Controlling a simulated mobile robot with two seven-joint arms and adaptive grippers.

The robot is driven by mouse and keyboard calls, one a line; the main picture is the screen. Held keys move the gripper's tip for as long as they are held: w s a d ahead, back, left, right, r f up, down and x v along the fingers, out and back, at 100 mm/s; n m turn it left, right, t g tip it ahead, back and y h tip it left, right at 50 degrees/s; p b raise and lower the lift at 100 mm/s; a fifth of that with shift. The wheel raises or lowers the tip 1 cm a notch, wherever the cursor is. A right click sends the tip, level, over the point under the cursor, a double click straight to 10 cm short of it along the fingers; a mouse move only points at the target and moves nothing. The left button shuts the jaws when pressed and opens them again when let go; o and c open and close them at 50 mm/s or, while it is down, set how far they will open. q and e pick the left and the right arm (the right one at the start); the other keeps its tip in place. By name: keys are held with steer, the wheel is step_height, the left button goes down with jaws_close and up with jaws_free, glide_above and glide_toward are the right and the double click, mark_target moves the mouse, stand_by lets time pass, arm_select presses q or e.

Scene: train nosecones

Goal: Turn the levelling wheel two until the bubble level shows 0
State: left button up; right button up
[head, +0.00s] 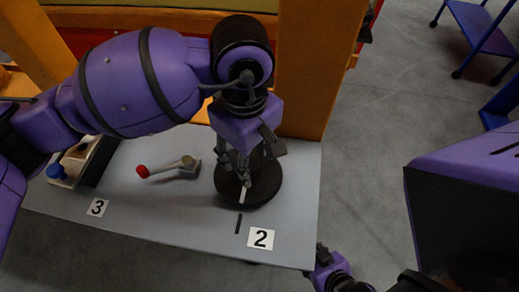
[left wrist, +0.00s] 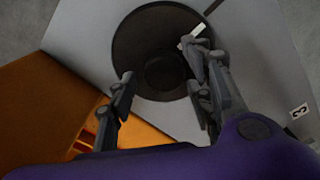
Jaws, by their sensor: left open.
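The levelling wheel two is a black round wheel (head: 270,188) on the grey table, beside the label 2 (head: 260,238). A white mark (head: 243,194) on its rim points towards the front, near a short black line (head: 238,222) on the table. My left gripper (head: 245,170) is over the wheel, pointing down, fingers apart. In the left wrist view the wheel (left wrist: 132,45) lies beyond the open fingers (left wrist: 160,76); one finger is near the white mark. Contact cannot be told. My right gripper (head: 328,265) is low beyond the table's corner, partly cut off. I see no bubble level.
A lever with a red knob (head: 142,171) stands left of the wheel, behind the label 3 (head: 97,208). A box with a blue knob (head: 56,171) is further left. An orange post (head: 318,70) rises behind the table.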

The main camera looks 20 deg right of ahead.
arm_select(q)
steer(key=shift+f, duration=1.05)
steer(key=shift+c, duration=0.4)
jaws_close()
